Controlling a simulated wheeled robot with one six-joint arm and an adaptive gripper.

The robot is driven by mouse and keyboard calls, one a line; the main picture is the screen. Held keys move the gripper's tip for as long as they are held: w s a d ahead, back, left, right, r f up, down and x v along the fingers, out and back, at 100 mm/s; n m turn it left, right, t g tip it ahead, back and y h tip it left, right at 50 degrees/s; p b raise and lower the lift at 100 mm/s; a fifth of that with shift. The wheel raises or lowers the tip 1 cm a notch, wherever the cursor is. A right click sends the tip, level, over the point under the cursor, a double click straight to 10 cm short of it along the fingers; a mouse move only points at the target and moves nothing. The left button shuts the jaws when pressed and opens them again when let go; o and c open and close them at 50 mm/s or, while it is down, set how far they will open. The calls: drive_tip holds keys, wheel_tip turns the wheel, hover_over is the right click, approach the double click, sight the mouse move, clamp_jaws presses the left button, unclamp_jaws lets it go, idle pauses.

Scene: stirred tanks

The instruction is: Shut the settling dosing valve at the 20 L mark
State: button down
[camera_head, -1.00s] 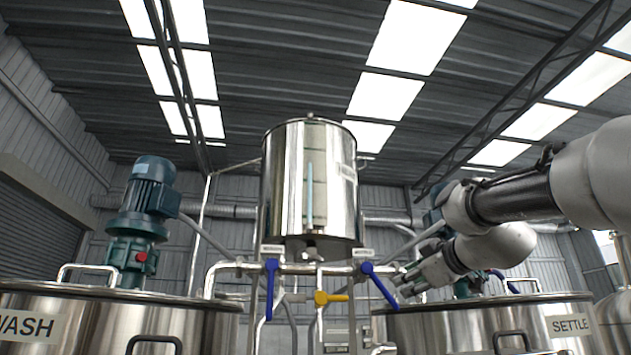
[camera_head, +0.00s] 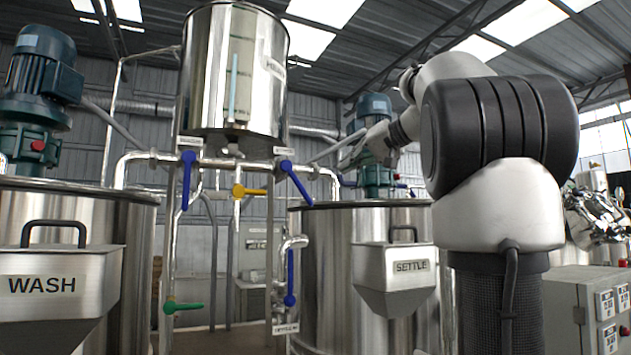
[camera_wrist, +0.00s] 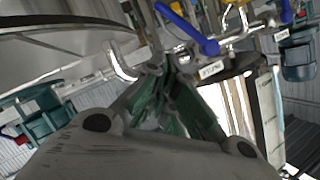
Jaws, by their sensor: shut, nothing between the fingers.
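The steel header tank (camera_head: 262,45) has a sight gauge with a pale blue column (camera_head: 233,88); its marks are too small to read. The right blue valve handle (camera_head: 295,182), on the pipe toward the settling tank (camera_head: 330,260), slants down to the right. A blue handle, apparently this one, also shows in the wrist view (camera_wrist: 188,28), with a label (camera_wrist: 211,69) whose text is unreadable. My gripper (camera_head: 350,160) is right of that handle, partly hidden by my arm. Its fingers (camera_wrist: 172,68) are shut and empty, apart from the handle.
The left blue handle (camera_head: 187,180) hangs nearly straight down. A yellow handle (camera_head: 248,191) lies between them. A lower blue handle (camera_head: 290,278) and a green handle (camera_head: 183,308) sit below. The wash tank (camera_head: 135,240) stands left; a grey control box (camera_head: 580,300) stands right.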

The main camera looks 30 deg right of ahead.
sight(300, 187)
drive_tip(key=w+a+f+m+y, duration=0.1)
drive_tip(key=w+a+f, duration=0.3)
drive_tip(key=w, duration=0.4)
drive_tip(key=shift+a+f+m+g, duration=0.3)
drive_tip(key=shift+a+m+g, duration=0.1)
drive_tip(key=shift+m, duration=0.5)
drive_tip(key=shift+f, duration=0.1)
drive_tip(key=shift+a+f, duration=0.15)
